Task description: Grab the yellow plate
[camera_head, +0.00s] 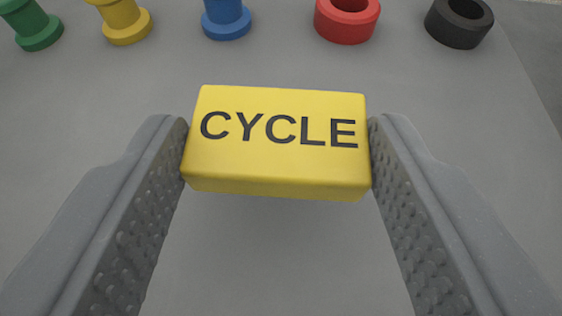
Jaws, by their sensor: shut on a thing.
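The yellow plate (278,165) is a thick rectangular block with the black word CYCLE on its face. It sits in the middle of the camera_head view, tilted slightly. My gripper (278,150) is shut on it, with one grey textured finger touching its left end and the other its right end. A soft shadow shows on the grey surface below the plate. I cannot tell whether the plate touches the surface or is held above it.
Along the far side stand a green peg (38,30), a yellow peg (125,24), a blue peg (226,22), a red ring (346,26) and a black ring (460,28). The grey surface (100,100) is clear around the plate. Its edge shows at the right.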

